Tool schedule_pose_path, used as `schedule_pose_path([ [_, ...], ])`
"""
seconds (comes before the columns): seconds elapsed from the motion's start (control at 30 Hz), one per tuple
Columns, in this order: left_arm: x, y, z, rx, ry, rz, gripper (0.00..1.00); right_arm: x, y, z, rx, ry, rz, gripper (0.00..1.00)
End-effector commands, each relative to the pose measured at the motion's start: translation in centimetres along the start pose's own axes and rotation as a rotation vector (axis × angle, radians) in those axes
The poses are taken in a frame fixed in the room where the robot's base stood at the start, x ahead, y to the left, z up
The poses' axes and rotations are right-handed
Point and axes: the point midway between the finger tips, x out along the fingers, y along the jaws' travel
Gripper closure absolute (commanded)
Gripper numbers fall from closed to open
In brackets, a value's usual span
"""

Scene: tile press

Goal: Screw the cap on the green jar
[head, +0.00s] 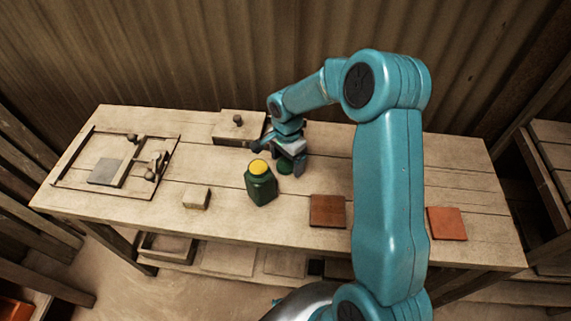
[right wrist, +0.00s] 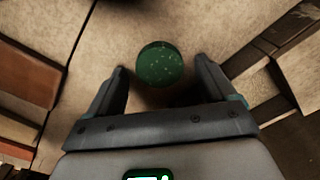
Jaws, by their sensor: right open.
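The green jar (head: 261,189) stands upright on the workbench, with a yellow top (head: 259,167); I cannot tell whether that top is a lid or the jar's mouth. A round green piece (head: 285,167) lies on the bench just to the right of and behind the jar. In the right wrist view it is a speckled green disc (right wrist: 160,64), perhaps the cap. My right gripper (head: 280,156) is open over it, pointing down, with one finger on each side and gaps between. My left gripper is not in view.
A wooden frame (head: 62,178) with a grey tile (head: 104,172) lies at the left. A small block (head: 196,198) is left of the jar. A knobbed board (head: 228,128) lies behind. A brown tile (head: 327,211) and a red-orange tile (head: 447,223) lie right.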

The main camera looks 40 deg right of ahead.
Motion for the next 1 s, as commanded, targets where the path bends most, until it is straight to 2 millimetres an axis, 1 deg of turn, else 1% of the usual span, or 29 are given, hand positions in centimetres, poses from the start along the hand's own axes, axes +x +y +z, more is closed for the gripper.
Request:
schedule_pose_path([
  [0.1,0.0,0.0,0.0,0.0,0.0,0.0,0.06,0.0,0.0,0.0,0.0,0.0,0.0,0.16],
  [0.13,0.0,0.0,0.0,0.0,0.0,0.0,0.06,0.0,0.0,0.0,0.0,0.0,0.0,0.2],
  [0.17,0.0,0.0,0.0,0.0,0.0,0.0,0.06,0.0,0.0,0.0,0.0,0.0,0.0,0.29],
  [0.2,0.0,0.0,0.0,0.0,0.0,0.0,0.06,0.0,0.0,0.0,0.0,0.0,0.0,0.42],
  [0.27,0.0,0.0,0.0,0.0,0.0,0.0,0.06,0.0,0.0,0.0,0.0,0.0,0.0,0.62],
  [0.3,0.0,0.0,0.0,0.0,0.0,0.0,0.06,0.0,0.0,0.0,0.0,0.0,0.0,0.74],
  [0.43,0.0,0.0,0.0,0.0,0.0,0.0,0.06,0.0,0.0,0.0,0.0,0.0,0.0,0.75],
  [0.47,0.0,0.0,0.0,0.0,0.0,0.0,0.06,0.0,0.0,0.0,0.0,0.0,0.0,0.8],
  [0.67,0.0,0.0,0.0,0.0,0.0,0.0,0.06,-0.1,0.0,0.0,0.0,0.0,0.0,0.8],
  [0.77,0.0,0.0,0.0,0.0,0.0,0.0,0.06,-0.5,0.0,0.0,0.0,0.001,-0.001,0.8],
  [0.87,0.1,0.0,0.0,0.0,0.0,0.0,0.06,-1.4,-0.1,0.0,0.001,0.001,-0.004,0.8],
  [0.97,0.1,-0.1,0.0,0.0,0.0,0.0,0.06,-2.8,-0.1,0.0,0.002,0.001,-0.005,0.8],
  [1.0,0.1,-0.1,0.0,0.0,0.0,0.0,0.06,-3.6,-0.1,0.0,0.001,0.002,-0.005,0.8],
])
